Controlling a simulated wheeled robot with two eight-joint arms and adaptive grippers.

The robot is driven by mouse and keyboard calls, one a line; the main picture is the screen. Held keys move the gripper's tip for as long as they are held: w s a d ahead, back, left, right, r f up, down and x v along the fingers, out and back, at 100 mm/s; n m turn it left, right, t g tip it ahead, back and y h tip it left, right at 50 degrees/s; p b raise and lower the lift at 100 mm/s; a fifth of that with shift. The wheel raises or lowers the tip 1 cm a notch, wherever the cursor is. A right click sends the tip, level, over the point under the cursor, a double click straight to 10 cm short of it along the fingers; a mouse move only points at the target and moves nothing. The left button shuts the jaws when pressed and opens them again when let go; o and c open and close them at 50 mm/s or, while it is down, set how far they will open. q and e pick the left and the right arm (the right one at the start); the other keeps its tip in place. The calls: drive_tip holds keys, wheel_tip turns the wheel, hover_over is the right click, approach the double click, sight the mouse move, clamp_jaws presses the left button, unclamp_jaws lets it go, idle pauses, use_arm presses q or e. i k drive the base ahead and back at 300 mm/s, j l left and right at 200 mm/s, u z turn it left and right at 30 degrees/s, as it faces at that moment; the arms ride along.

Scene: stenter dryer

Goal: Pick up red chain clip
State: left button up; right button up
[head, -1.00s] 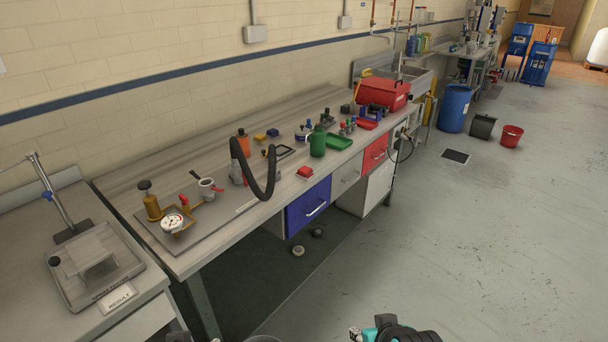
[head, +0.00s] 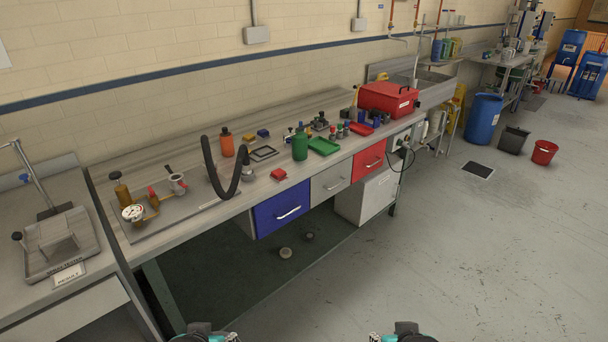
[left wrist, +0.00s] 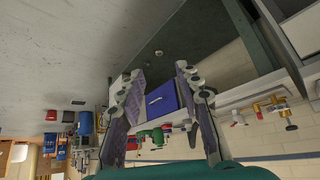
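A small red block-like piece (head: 278,174), which looks like the red chain clip, lies on the front part of the workbench (head: 240,197) above the blue drawer in the head view. I cannot make it out surely in the left wrist view. My left gripper (left wrist: 160,72) is open with nothing between its fingers, and is away from the bench. The right fingers cannot be made out.
A black curved hose (head: 208,165) and a gauge fixture (head: 133,212) stand left of the red piece. The floor in front is clear.

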sight(279, 175)
drive_tip(key=i+l+u, duration=0.1)
drive_tip(key=i+l, duration=0.3)
drive_tip(key=i+l+u, duration=0.1)
drive_tip(key=i+l, duration=0.3)
drive_tip(key=l, duration=0.2)
drive_tip(key=i+l, duration=0.4)
drive_tip(key=l, duration=0.15)
drive_tip(key=u, duration=0.05)
